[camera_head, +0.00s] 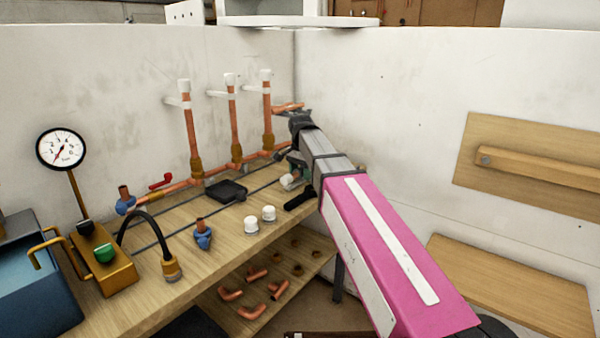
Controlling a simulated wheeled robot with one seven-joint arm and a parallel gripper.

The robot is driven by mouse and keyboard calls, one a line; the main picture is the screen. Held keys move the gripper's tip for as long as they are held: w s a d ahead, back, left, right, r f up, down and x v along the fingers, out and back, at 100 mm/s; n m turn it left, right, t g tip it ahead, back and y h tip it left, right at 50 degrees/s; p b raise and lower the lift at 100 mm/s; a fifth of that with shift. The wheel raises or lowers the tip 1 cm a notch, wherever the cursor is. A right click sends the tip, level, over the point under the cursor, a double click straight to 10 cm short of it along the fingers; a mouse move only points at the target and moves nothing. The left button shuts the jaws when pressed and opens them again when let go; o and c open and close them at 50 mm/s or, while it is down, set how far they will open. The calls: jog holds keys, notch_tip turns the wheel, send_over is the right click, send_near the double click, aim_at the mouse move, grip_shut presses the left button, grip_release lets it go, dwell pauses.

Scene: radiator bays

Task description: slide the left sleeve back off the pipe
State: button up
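Three upright copper pipes rise from a horizontal copper pipe along the back wall. The left pipe (190,130) has a brownish sleeve (196,167) around its foot and a white cap (184,86) on top. The middle pipe (232,115) and the right pipe (267,105) have similar sleeves and caps. My gripper (293,112) is at the dark far end of my arm, right of the right pipe and apart from the left sleeve. A short copper piece (288,106) shows beside it; I cannot tell whether it is held. My arm hides the fingers.
A pressure gauge (61,148) and a blue box (35,290) stand at left. A blue-collared fitting (203,235), white caps (268,213) and a dark block (226,191) sit on the wooden bench (160,290). Copper elbows (230,294) lie on the lower shelf.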

jog(key=c, duration=0.4)
jog(key=shift+c, duration=0.2)
jog(key=shift+s, duration=0.1)
jog(key=shift+s+a, duration=0.8)
jog(key=shift+s, duration=0.15)
jog(key=o, duration=0.8)
jog(key=shift+r, duration=3.5)
